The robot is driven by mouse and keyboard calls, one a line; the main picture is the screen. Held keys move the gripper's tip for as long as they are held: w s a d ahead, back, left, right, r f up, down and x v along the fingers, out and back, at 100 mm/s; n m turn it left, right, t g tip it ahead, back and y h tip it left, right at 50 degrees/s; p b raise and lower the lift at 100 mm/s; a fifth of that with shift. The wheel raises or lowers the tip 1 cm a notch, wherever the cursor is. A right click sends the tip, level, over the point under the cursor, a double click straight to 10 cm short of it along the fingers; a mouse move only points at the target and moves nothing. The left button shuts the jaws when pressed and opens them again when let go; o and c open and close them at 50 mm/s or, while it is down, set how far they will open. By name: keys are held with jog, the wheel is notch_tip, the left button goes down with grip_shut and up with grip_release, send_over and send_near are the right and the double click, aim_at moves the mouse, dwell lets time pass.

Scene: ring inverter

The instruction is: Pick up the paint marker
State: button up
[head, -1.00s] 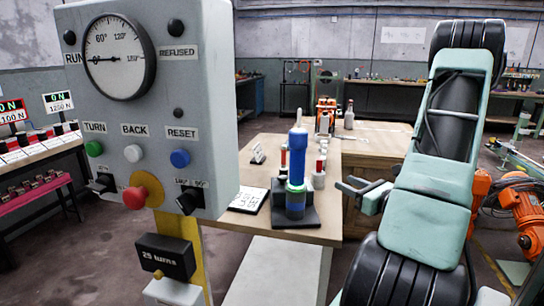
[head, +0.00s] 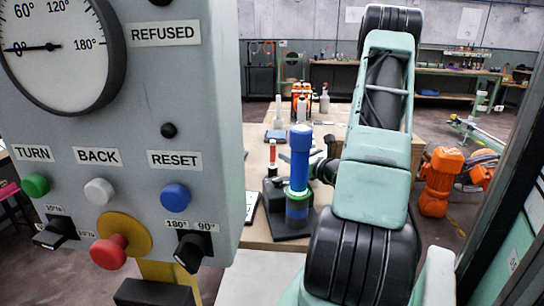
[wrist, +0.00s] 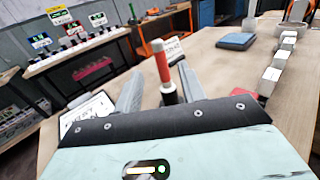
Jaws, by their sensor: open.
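The paint marker (wrist: 163,68) stands upright in the wrist view, with a red body, a pale top and a dark lower end. My gripper (wrist: 160,80) is open, with one grey finger on each side of the marker. I cannot tell whether either finger touches it. In the head view a slim red and white upright thing (head: 272,153), which looks like the marker, shows left of the blue column. My gripper's fingers are mostly hidden there behind the column.
A blue column (head: 300,160) on a black base stands close by on the wooden table (head: 262,232). A grey control panel (head: 135,100) fills the left. The wrist view shows a blue pad (wrist: 236,41), a row of white blocks (wrist: 277,65) and a white sheet (wrist: 92,112).

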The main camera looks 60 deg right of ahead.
jog(key=p, duration=0.1)
send_over(273, 165)
jog(key=shift+w+d+r, duration=0.25)
jog(key=shift+w+d, duration=0.05)
jog(key=shift+d, duration=0.1)
jog(key=shift+c, duration=0.3)
jog(key=c, duration=0.7)
